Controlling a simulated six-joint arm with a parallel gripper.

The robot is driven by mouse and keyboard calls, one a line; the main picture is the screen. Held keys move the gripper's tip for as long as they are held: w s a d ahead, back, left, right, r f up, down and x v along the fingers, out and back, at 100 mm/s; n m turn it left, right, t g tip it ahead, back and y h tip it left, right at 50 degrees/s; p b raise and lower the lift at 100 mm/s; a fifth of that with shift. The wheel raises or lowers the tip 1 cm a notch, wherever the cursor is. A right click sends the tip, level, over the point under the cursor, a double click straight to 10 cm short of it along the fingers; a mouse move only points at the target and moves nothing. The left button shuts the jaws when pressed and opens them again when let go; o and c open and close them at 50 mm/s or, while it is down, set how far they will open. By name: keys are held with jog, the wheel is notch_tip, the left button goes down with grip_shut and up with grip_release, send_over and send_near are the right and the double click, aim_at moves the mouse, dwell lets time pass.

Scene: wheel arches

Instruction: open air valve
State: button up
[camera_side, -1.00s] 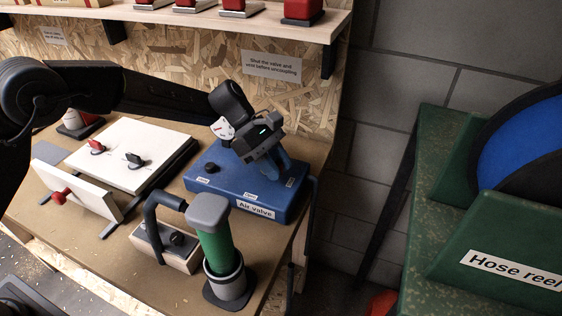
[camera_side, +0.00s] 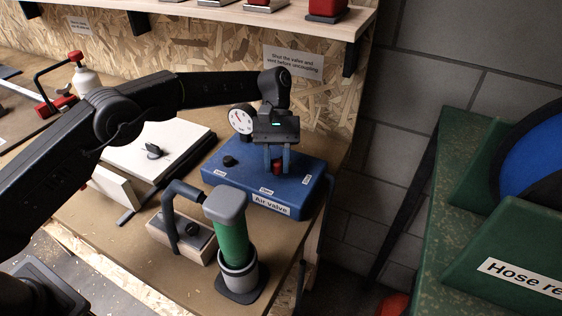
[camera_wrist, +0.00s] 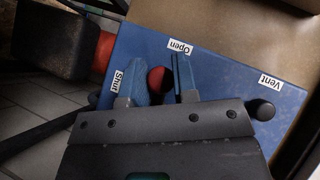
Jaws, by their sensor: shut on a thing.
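The air valve is a blue box (camera_side: 238,181) lettered "Air valve" on its front, on the bench in the side view. It also fills the middle of the wrist view (camera_wrist: 220,60). My gripper (camera_side: 277,172) points down over its right part, with its two blue fingers on either side of a red knob (camera_side: 277,166). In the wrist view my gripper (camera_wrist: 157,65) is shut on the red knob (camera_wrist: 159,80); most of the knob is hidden. The label "Shut" (camera_wrist: 117,81) lies by the left finger, "Open" (camera_wrist: 179,47) above the right one, and "Vent" (camera_wrist: 270,81) farther right.
A white dial gauge (camera_side: 241,121) stands behind the box, and a small black knob (camera_side: 229,161) sits on its left. In front are a green cylinder with a grey cap (camera_side: 226,205) and a block with a dark handle (camera_side: 173,238). A shelf (camera_side: 330,25) overhangs the back.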

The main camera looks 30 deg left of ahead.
jog(key=shift+a+m+y, duration=0.2)
jog(key=shift+m+y, duration=0.1)
jog(key=shift+m, duration=0.2)
jog(key=o, duration=0.9)
